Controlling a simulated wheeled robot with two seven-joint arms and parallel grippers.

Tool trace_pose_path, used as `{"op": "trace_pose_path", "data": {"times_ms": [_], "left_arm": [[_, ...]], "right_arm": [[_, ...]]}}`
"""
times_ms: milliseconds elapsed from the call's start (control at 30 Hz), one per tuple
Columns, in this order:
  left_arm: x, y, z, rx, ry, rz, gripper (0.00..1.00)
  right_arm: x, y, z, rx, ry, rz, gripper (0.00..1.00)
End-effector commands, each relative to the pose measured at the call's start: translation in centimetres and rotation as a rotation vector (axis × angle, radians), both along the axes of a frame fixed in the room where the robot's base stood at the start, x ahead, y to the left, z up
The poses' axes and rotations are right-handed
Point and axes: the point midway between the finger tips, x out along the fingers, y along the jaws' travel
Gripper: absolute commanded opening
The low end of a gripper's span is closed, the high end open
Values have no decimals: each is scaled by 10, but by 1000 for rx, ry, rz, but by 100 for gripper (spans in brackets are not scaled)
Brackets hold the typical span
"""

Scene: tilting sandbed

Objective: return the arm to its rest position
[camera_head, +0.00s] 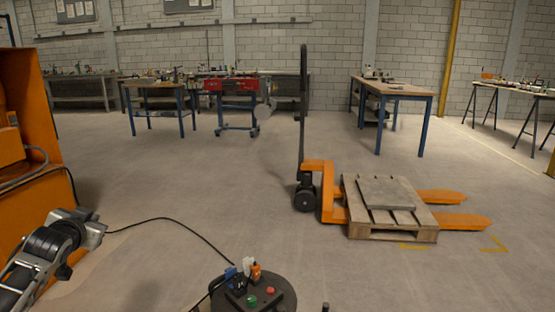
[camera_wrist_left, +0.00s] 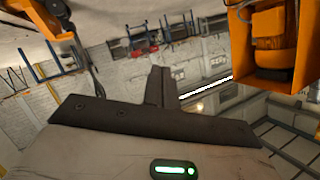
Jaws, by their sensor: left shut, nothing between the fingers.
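My left arm (camera_head: 45,252) comes in at the lower left of the head view, in grey and black. Its gripper (camera_head: 97,232) is at the arm's far end, in front of the orange machine and above the floor. In the left wrist view the dark fingers of the left gripper (camera_wrist_left: 160,80) are together, with nothing between them. My right arm and right gripper are not in either view.
A large orange machine (camera_head: 35,130) stands close at the left. A black round pedestal (camera_head: 275,296) with buttons is at the bottom middle, with a cable (camera_head: 165,220) running left. An orange pallet truck (camera_head: 318,172) holds a wooden pallet (camera_head: 365,228). Open floor (camera_head: 200,180) lies between.

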Motion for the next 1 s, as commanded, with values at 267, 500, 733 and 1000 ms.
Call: {"op": "trace_pose_path", "data": {"times_ms": [267,500,733,1000], "left_arm": [[-52,-121,-113,-95,132,-190,0],[-153,-244,-190,-277,248,-347,0],[-237,-318,-207,-449,311,-408,0],[-311,-369,-195,-630,351,-414,0]], "right_arm": [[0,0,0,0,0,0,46],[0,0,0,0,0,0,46],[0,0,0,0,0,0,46],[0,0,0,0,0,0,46]]}}
